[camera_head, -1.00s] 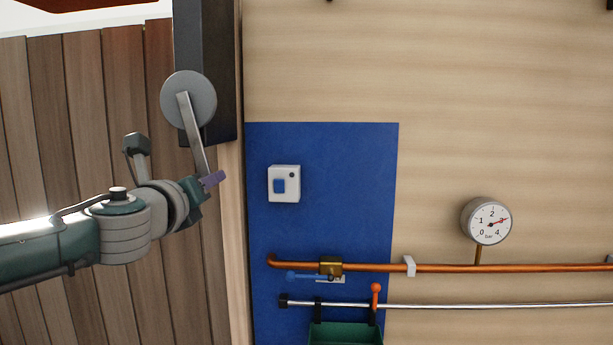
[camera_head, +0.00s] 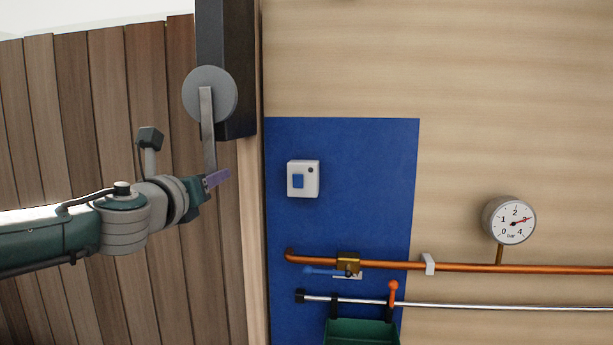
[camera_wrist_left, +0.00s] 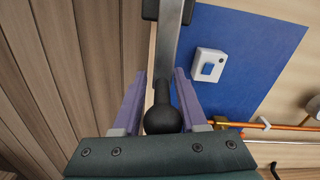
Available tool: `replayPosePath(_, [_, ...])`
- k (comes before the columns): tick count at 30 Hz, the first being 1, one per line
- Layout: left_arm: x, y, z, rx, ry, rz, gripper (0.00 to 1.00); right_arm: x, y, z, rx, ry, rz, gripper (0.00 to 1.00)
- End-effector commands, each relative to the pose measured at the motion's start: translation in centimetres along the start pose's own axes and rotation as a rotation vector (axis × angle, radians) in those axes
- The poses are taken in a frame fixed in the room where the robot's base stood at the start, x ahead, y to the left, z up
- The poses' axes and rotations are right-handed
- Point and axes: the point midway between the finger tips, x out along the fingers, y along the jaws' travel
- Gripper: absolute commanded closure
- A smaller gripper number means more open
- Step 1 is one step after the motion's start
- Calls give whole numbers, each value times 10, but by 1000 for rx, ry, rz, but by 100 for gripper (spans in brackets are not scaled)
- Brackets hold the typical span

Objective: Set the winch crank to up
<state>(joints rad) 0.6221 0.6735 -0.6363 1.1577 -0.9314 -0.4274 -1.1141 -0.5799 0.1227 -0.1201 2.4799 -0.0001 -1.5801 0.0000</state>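The winch crank has a round grey hub (camera_head: 210,94) on a dark post. Its flat grey arm (camera_head: 208,135) hangs almost straight down. In the left wrist view, the black crank handle (camera_wrist_left: 163,97) with a round knob points towards the camera. My left gripper (camera_head: 217,180) is at the arm's lower end. In the left wrist view, its purple fingers (camera_wrist_left: 162,88) stand on both sides of the handle, with narrow gaps visible beside the shaft. In the head view, the handle is hidden behind the gripper. My right gripper is not in view.
A blue panel (camera_head: 343,220) carries a white switch box (camera_head: 303,179) right of the crank. Below run a copper pipe (camera_head: 460,267) with a blue-levered valve (camera_head: 347,264) and a steel rod (camera_head: 480,306). A gauge (camera_head: 510,221) and a green bin (camera_head: 361,331) are farther right.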

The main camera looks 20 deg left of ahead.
Motion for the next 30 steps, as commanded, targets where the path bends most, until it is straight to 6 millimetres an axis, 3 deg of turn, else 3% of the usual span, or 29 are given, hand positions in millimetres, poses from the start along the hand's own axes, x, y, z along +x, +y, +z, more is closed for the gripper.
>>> replayPosePath(3, [0, 2, 0, 1, -1, 5, 50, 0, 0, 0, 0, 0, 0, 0])
replayPosePath(14, [-7, 0, 1, 2, -2, -1, 50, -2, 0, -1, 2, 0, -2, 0])
replayPosePath(30, [-85, 2, -2, 3, 1, 1, 50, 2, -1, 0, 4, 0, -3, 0])
